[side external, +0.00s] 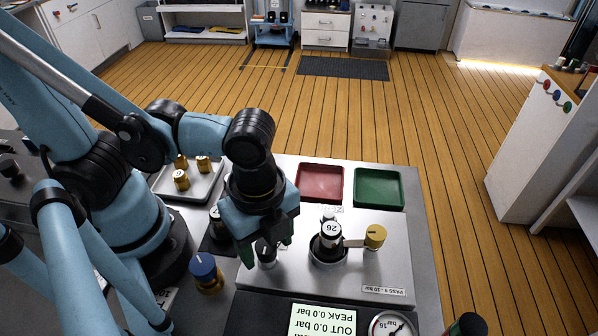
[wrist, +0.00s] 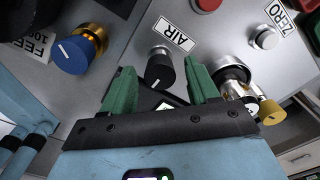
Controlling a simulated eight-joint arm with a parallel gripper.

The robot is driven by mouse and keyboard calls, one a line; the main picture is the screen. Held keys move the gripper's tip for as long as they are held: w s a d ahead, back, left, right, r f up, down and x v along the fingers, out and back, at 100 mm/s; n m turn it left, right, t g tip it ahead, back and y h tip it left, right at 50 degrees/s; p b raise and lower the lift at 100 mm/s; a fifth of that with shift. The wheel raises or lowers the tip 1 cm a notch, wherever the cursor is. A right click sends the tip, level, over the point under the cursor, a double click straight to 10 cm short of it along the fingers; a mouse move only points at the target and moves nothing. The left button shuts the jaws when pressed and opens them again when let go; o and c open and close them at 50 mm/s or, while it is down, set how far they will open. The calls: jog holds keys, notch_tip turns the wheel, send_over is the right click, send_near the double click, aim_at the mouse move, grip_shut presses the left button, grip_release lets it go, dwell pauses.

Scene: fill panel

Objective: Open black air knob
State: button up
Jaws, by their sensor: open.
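The black air knob (wrist: 160,68) sits on a metal collar on the grey panel, beside the AIR label (wrist: 175,35), with a white pointer line on its face. In the side view the black knob (side external: 265,250) is partly covered by my gripper (side external: 265,243). In the wrist view my gripper (wrist: 160,85) has its two green fingers apart, one on each side of the knob. The jaws are open, with gaps showing between the fingers and the knob. I cannot tell from these views whether the fingertips reach down around it.
A blue knob (side external: 206,272) stands left of the black one. A bottle marked 26 (side external: 331,236) and a yellow knob (side external: 375,236) stand to the right. Red (side external: 320,182) and green (side external: 378,188) trays lie behind. A display (side external: 322,320) reads OUT 0.0 bar.

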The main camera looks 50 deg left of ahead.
jog(key=c, duration=1)
jog(key=shift+c, duration=0.2)
jog(key=shift+n, duration=0.4)
jog(key=n, duration=0.6)
jog(key=shift+n, duration=0.4)
jog(key=n, duration=0.4)
jog(key=shift+n, duration=1.8)
